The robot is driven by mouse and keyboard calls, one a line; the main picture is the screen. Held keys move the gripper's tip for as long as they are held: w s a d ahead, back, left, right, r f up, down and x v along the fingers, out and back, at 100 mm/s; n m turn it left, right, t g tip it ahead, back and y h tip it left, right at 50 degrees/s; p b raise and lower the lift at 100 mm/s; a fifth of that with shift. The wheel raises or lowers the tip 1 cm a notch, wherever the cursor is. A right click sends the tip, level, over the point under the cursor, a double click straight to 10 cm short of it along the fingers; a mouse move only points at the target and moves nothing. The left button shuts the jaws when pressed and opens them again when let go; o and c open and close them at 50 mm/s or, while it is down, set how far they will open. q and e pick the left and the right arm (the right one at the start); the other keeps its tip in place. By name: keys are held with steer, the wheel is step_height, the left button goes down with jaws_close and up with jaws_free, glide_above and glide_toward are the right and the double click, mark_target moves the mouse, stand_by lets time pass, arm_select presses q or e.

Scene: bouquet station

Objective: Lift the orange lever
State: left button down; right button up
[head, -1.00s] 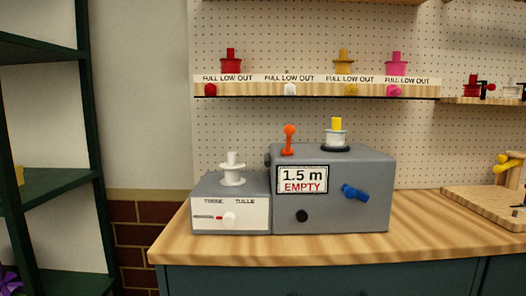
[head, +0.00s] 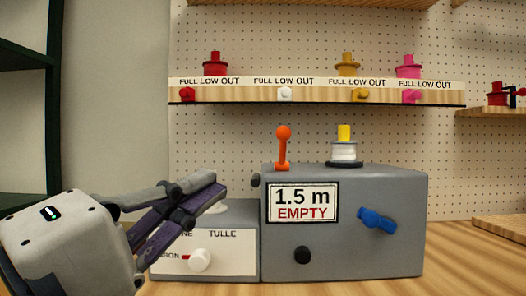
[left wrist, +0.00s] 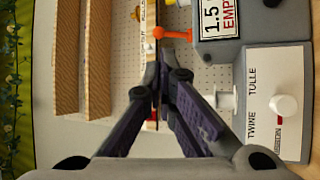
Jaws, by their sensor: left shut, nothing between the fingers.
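The orange lever (head: 283,147) stands upright with a round knob on top of the large grey box (head: 344,255), near its left end. In the left wrist view the orange lever (left wrist: 174,34) shows near the top, just beyond the fingertips. My left gripper (head: 212,184) is shut and empty, in front of the smaller grey box (head: 240,217) and to the left of the lever, apart from it in the head view. It also shows in the left wrist view (left wrist: 160,62). My right gripper is not in view.
The smaller box has a white knob (head: 200,260). A shelf (head: 320,97) with coloured spools hangs behind.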

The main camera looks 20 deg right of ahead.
mark_target(280, 138)
arm_select(q)
steer(key=p+x, duration=0.1)
steer(key=x, duration=1.3)
steer(key=shift+d+p, duration=0.1)
steer(key=shift+p, duration=0.3)
